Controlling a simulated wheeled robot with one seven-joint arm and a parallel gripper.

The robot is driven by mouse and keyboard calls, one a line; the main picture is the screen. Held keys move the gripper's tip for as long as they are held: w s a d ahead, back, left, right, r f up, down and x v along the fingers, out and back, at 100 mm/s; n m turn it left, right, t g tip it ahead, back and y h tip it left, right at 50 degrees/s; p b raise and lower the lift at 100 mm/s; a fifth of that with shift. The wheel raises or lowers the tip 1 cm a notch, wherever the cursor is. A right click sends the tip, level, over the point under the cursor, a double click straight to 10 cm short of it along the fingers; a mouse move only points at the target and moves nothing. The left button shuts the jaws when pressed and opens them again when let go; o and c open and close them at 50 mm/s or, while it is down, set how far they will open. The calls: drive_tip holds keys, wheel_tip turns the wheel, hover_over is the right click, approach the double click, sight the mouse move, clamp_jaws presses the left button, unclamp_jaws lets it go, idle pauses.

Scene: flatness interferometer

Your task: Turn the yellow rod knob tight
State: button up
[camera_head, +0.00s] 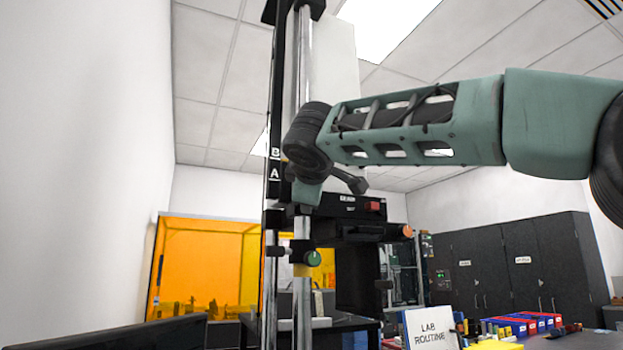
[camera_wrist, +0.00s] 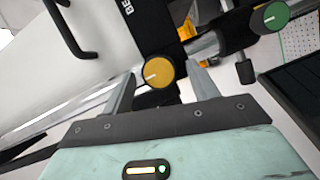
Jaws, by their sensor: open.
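The yellow rod knob (camera_wrist: 157,73) shows in the wrist view as a round disc with a pale pointer line, on a dark block at the rod. My gripper (camera_wrist: 159,80) is open, with one finger to the left of the knob and one to the right. Gaps show between the knob and both fingers, so neither seems to touch it. In the head view my arm covers the knob's place on the column, and my gripper cannot be made out there.
A green knob (camera_wrist: 270,17) sits farther along the rod; it also shows low on the column in the head view (camera_head: 313,258). A dark lever hangs near it in the wrist view. The dark instrument head (camera_head: 350,208) with an orange knob (camera_head: 407,231) stands beside the column.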

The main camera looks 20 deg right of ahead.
drive_tip(key=b+v, duration=0.3)
drive_tip(key=v, duration=1.4)
drive_tip(key=shift+a, duration=0.1)
